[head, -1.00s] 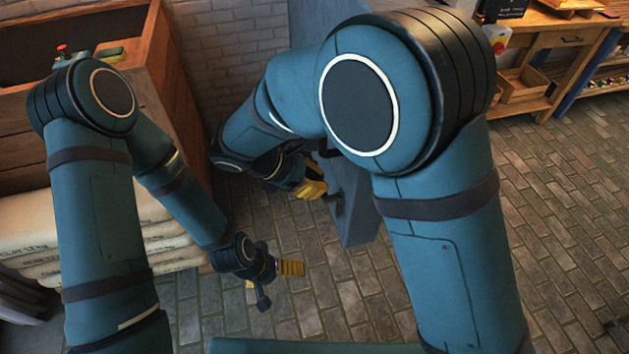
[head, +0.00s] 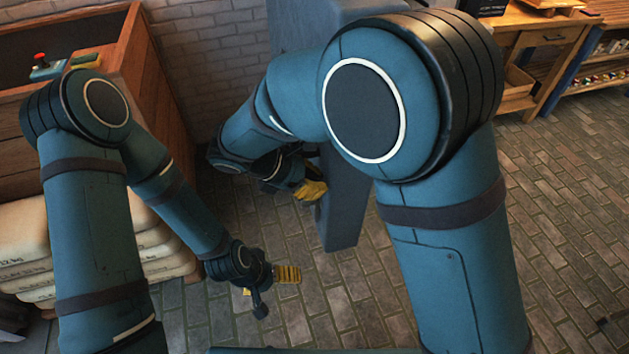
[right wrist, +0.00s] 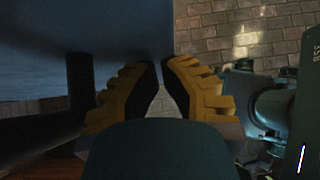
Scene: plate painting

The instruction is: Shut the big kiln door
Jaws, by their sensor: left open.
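The big kiln door (head: 345,205) is a grey-blue slab standing edge-on at the centre of the head view, partly hidden by my right arm. Its face also fills the upper left of the right wrist view (right wrist: 90,30), with a dark handle bar (right wrist: 80,82) left of the fingers. My right gripper (head: 312,190) is against or very near the door's left face. In the right wrist view its yellow fingers (right wrist: 165,68) meet almost tip to tip, with nothing visible between them. My left gripper (head: 268,282) is open and empty, low over the floor, left of the door.
A wooden crate (head: 150,110) and stacked sacks (head: 150,240) stand at the left, beside my left arm. A white brick wall (head: 215,60) is behind. A wooden workbench (head: 545,40) is at the back right. The brick floor (head: 560,210) at the right is clear.

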